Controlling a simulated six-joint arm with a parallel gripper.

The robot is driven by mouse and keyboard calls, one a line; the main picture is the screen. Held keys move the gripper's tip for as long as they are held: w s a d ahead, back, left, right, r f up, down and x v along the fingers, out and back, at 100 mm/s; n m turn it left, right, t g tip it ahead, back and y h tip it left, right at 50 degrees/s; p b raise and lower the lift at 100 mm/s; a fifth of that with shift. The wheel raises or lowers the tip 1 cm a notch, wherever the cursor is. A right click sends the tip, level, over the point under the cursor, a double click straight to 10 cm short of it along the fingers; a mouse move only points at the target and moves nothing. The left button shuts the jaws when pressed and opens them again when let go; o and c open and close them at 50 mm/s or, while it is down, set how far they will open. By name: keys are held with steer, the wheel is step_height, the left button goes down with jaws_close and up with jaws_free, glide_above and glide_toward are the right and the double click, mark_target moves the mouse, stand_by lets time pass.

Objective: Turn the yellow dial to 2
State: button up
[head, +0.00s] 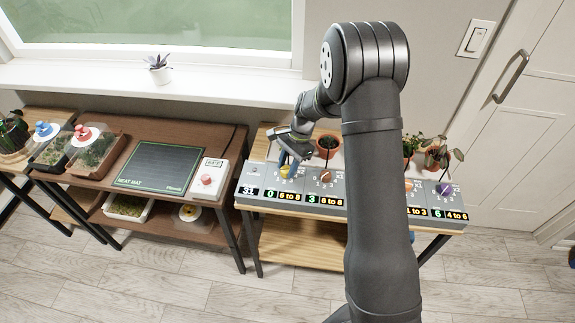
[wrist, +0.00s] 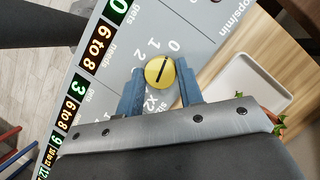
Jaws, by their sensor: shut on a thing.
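The yellow dial (wrist: 160,71) sits between the two blue fingers of my gripper (wrist: 161,88) in the wrist view, with the fingers closed on its sides. The dark line on its face runs toward the printed 0; the 1 and 2 are printed farther left around it. In the head view the yellow dial (head: 285,172) is partly hidden by my gripper (head: 290,162), which reaches down to it from above. The grey panel (head: 257,176) carries the dial. The display (head: 272,192) below the dial reads 0, with 6 to 8 beside it.
More dials stand along the panel to the right, including an orange one (head: 325,174) and a purple one (head: 444,189). Potted plants (head: 328,144) stand behind the panel. A heat mat (head: 160,166) lies on the table to the left. My arm hides part of the panel.

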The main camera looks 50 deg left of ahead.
steer(key=n+h, duration=0.1)
steer(key=n, duration=0.2)
steer(key=shift+a+n, duration=0.15)
steer(key=shift+n, duration=0.25)
steer(key=n+t+h, duration=0.1)
steer(key=n, duration=0.2)
steer(key=shift+s+n+h, duration=0.1)
steer(key=shift+n+h, duration=0.2)
steer(key=shift+n, duration=0.1)
steer(key=n+t+h, duration=0.1)
steer(key=n, duration=0.3)
steer(key=shift+s+a, duration=0.1)
steer(key=shift+n+t, duration=0.7)
steer(key=shift+n, duration=0.9)
steer(key=shift+h, duration=0.3)
steer(key=o, duration=1)
steer(key=shift+c, duration=0.2)
